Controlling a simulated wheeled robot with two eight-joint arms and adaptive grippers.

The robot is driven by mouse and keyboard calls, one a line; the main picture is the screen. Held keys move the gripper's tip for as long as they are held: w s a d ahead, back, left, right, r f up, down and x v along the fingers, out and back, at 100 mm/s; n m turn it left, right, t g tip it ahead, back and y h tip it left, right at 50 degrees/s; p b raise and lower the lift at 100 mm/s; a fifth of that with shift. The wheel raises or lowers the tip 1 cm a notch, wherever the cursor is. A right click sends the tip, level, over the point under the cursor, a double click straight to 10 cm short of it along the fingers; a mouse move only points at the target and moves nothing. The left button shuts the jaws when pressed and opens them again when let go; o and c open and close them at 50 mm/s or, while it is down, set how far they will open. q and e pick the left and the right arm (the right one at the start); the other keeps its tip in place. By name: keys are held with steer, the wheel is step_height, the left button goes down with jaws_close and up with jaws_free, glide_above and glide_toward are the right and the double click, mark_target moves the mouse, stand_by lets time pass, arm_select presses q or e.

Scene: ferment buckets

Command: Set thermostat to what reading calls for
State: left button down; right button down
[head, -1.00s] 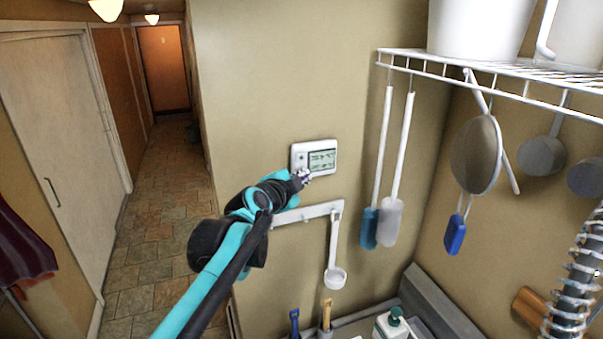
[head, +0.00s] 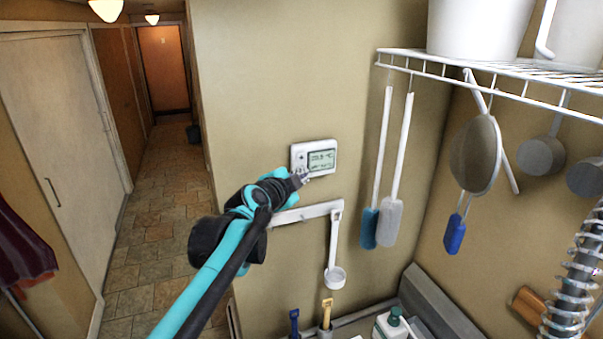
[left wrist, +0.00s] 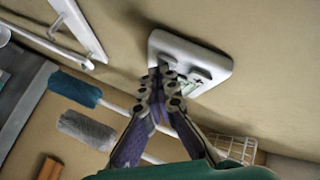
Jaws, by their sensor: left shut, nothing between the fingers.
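The white thermostat (head: 314,157) is mounted on the beige wall in the head view. Its greenish display (head: 322,160) shows dark marks too small for me to read, and small buttons sit to its left. My left gripper (head: 303,178) is shut and empty, its tips at the lower edge of the thermostat. In the left wrist view the thermostat (left wrist: 205,58) is at the top middle, and the gripper's fingertips (left wrist: 166,80) overlap its face; I cannot tell whether they touch it. My right gripper is not in view.
A white hook rail (head: 307,212) with a hanging ladle (head: 334,277) is just below. Two long brushes (head: 393,222) hang to the right under a wire shelf (head: 480,75) holding a white bucket (head: 478,28). A tiled hallway (head: 160,215) opens at left.

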arm_select(q)
steer(key=shift+s, duration=0.1)
stand_by(0.3)
steer(key=shift+s+d, duration=0.3)
steer(key=shift+s, duration=0.35)
steer(key=s, duration=0.1)
steer(key=s+d, duration=0.1)
steer(key=s, duration=0.1)
steer(key=s+d, duration=0.1)
steer(key=shift+s+p, duration=0.3)
stand_by(0.4)
